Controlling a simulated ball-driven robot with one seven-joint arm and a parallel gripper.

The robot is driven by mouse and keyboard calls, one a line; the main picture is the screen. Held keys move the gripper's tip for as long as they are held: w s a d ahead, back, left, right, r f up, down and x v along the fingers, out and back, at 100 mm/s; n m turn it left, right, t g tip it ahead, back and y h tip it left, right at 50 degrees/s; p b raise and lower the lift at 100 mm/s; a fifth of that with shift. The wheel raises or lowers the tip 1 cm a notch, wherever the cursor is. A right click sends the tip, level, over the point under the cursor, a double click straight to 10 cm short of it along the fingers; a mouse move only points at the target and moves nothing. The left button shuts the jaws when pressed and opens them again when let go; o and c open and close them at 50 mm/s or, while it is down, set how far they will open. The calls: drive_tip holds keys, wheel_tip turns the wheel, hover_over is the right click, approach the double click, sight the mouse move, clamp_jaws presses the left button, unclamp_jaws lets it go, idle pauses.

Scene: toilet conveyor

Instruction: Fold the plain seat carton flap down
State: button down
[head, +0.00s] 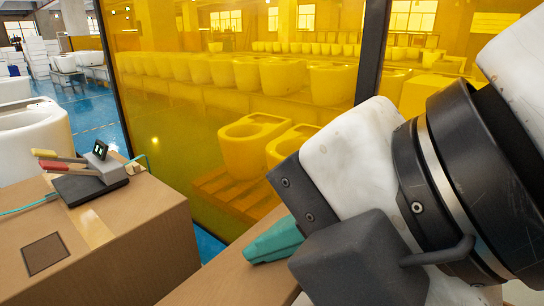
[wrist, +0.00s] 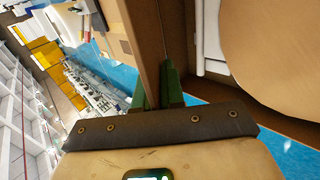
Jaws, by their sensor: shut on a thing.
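In the wrist view, my gripper (wrist: 156,88) has its green fingers either side of a brown cardboard flap (wrist: 145,35) of the open carton. The flap runs upward from between the fingertips, seen nearly edge-on. Inside the carton, to the right, lies a rounded tan seat (wrist: 280,40). In the head view, my gripper's teal finger (head: 273,241) lies against a strip of brown cardboard (head: 225,283) at the lower middle. My arm hides most of this carton there.
A closed taped carton (head: 110,245) stands at left in the head view, with a dark device (head: 90,187) and coloured-handled tools on top. An amber screen (head: 200,120) with a dark post stands behind. Blue floor shows at far left.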

drive_tip(key=c, duration=1.3)
unclamp_jaws()
